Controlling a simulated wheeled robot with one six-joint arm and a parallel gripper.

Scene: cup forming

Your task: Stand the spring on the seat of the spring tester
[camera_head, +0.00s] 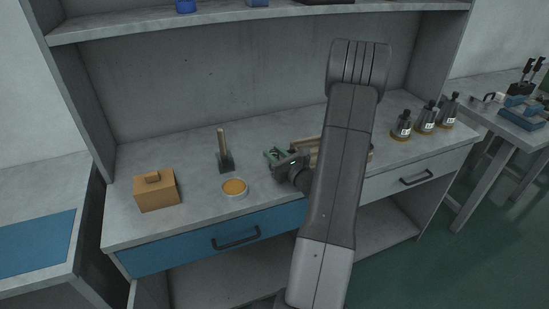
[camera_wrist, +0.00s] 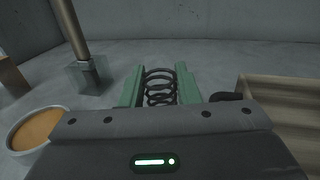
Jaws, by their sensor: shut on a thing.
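A dark coil spring (camera_wrist: 160,88) stands between the two green fingers of my gripper (camera_wrist: 159,86) in the wrist view, its coils stacked roughly upright. My gripper is shut on it. In the head view my gripper (camera_head: 277,156) is over the bench, and the spring cannot be made out there. An upright post on a dark square block (camera_head: 226,162) stands left of my gripper; it also shows at the upper left of the wrist view (camera_wrist: 87,73). It may be the spring tester, but I cannot tell for sure, and no seat is clear.
A round dish with an orange inside (camera_head: 234,187) lies in front of the post. An orange-brown box (camera_head: 156,190) is farther left. A wooden tray (camera_wrist: 285,105), partly hidden by my arm in the head view, is right of my gripper. Several dark flasks (camera_head: 425,120) stand at right.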

